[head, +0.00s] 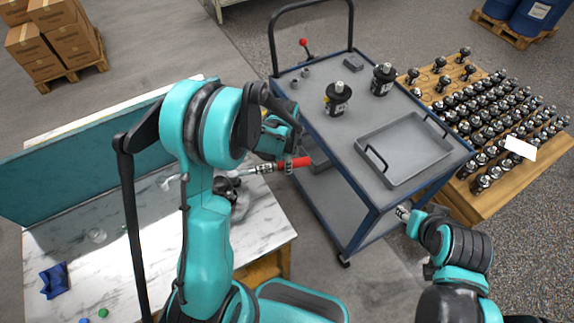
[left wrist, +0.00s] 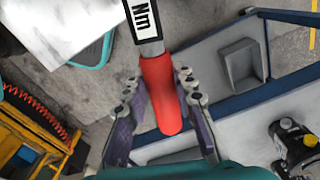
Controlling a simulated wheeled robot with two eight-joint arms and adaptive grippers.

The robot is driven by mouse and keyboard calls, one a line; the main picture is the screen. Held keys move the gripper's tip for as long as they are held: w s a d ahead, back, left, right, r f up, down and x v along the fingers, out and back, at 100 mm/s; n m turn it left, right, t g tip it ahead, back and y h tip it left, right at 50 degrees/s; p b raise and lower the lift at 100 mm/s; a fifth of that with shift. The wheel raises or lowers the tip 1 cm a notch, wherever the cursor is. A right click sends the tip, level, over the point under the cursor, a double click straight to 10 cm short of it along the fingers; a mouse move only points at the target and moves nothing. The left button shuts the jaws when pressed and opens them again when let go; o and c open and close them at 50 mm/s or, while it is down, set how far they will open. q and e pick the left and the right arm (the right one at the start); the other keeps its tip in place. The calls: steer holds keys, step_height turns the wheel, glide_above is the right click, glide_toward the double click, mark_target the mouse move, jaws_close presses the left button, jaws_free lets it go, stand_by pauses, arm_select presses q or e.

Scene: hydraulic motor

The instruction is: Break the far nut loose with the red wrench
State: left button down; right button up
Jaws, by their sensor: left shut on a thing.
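My left gripper (head: 283,158) is shut on the red grip. In the left wrist view the red grip (left wrist: 163,95) lies between my left fingers (left wrist: 160,125), with "Nm" lettering on the shaft. A dark and metallic part (head: 228,190) sits at the table's right side below the shaft, partly hidden by my arm. I cannot make out the far nut. My right gripper (head: 403,212) is beside the cart's lower right corner; its fingers are too small to read.
A blue-framed cart (head: 345,150) holds a grey tray (head: 400,150) and two black motors (head: 338,98). A wooden pallet (head: 525,172) with many motors stands to the right. A teal panel (head: 80,150) borders the marble table (head: 130,240). Floor shows between table and cart.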

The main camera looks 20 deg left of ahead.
arm_select(q)
steer(key=shift+w+a+f+n, duration=0.1)
steer(key=shift+w+a+n, duration=0.35)
steer(key=shift+w, duration=0.15)
steer(key=shift+w+a+n, duration=0.35)
steer(key=shift+w+n, duration=0.1)
steer(key=shift+w, duration=0.1)
steer(key=shift+w+a, duration=0.1)
steer(key=shift+w+a+n+b, duration=0.45)
steer(key=shift+w+a+n, duration=0.65)
steer(key=shift+a, duration=0.1)
steer(key=shift+w+a, duration=0.1)
steer(key=shift+w+a+n, duration=0.2)
steer(key=shift+a+n, duration=0.1)
steer(key=shift+n, duration=0.1)
steer(key=shift+s+d, duration=0.15)
steer(key=shift+d, duration=0.05)
stand_by(0.4)
steer(key=shift+r, duration=0.3)
